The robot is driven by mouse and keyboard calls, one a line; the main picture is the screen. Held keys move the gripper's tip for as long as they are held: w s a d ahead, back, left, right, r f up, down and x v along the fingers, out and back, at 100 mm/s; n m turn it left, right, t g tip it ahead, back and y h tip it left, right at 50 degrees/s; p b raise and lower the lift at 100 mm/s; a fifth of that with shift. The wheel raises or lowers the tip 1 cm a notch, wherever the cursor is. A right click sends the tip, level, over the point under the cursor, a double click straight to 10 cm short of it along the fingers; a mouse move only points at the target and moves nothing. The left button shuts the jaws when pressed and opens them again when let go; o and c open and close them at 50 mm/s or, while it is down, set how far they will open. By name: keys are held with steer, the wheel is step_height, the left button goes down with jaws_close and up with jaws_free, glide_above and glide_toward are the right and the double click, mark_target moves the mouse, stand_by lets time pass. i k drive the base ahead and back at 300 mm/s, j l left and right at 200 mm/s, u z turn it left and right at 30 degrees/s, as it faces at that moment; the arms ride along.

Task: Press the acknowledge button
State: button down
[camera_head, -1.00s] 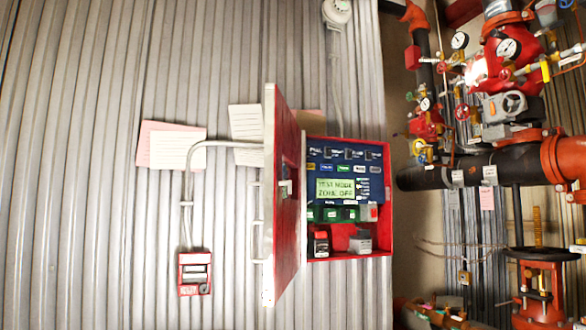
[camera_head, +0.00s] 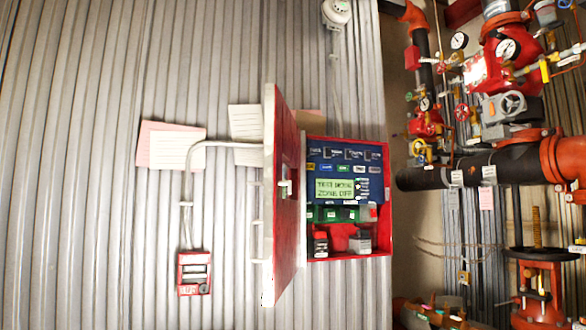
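A red control panel box (camera_head: 388,240) is mounted on the corrugated metal wall, with its red door (camera_head: 284,205) swung open to the left. Inside is a blue control face (camera_head: 318,155) with rows of small labelled buttons (camera_head: 345,168), too small to read. I cannot tell which one is the acknowledge button. A lit green display (camera_head: 335,190) appears to read "TEST MODE ZONE OFF". Green blocks and dark and grey units sit below it. My gripper is not in view.
A red call point (camera_head: 194,273) is on the wall at lower left, joined by conduit. Paper notices (camera_head: 172,147) hang above it. Red and black pipes with gauges and valves (camera_head: 505,105) fill the right side. A round white detector (camera_head: 337,12) is at the top.

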mark_target(309, 166)
steer(key=i+l, duration=0.1)
steer(key=l, duration=0.35)
steer(key=i+l, duration=0.1)
steer(key=l, duration=0.35)
steer(key=i+l, duration=0.15)
steer(key=l, duration=0.35)
steer(key=l+u, duration=0.25)
steer(key=u, duration=1.3)
